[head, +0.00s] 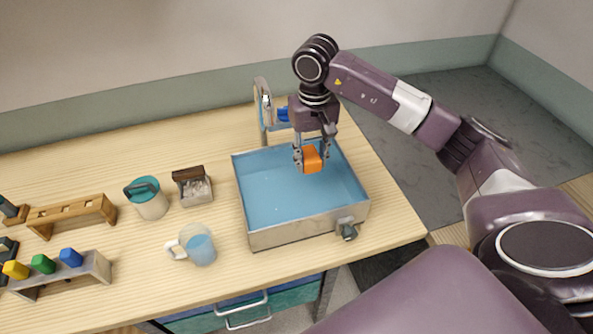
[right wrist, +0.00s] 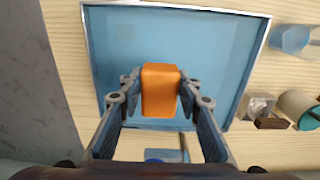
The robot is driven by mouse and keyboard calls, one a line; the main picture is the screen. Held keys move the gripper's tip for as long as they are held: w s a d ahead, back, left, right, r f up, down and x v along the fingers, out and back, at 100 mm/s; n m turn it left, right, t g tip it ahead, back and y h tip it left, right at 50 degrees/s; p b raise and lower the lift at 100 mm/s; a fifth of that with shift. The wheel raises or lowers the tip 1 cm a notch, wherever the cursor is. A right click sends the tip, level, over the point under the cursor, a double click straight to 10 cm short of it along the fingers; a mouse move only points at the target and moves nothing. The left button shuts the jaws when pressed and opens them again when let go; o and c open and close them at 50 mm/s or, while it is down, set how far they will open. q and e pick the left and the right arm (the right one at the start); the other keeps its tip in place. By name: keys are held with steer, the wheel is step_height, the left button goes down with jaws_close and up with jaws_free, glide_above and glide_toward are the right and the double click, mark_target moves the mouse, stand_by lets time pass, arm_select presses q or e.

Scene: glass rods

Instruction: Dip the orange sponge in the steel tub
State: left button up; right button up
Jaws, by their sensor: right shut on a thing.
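The orange sponge (head: 313,160) is a small block held between the fingers of my right gripper (head: 312,157). In the right wrist view the sponge (right wrist: 160,90) sits between both fingertips of the right gripper (right wrist: 160,92), which are shut on it. The steel tub (head: 295,236) is a wide, shallow square basin filled with blue water (head: 290,195). The sponge is over the back right part of the tub, inside its rim as seen from above. I cannot tell whether its underside touches the water. My left gripper is not in view.
A tap-like stand (head: 260,100) with a blue part is behind the tub, close to my right gripper.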

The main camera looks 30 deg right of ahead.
steer(key=shift+w+d, duration=0.15)
steer(key=shift+d, duration=0.05)
steer(key=shift+w+d+f+b, duration=0.1)
steer(key=shift+f+b, duration=0.1)
steer(key=shift+f, duration=0.25)
steer(key=shift+w+d+f+b, duration=0.1)
steer(key=shift+f+b, duration=0.05)
steer(key=shift+f, duration=0.25)
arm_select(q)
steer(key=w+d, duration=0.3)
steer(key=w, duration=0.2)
arm_select(e)
steer(key=shift+f, duration=0.4)
step_height(320, 180, down, 13)
steer(key=b, duration=1.1)
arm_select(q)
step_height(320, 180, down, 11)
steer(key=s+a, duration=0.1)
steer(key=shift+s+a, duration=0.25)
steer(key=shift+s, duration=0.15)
arm_select(e)
steer(key=shift+r, duration=0.1)
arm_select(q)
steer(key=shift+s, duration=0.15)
arm_select(e)
steer(key=shift+r, duration=0.1)
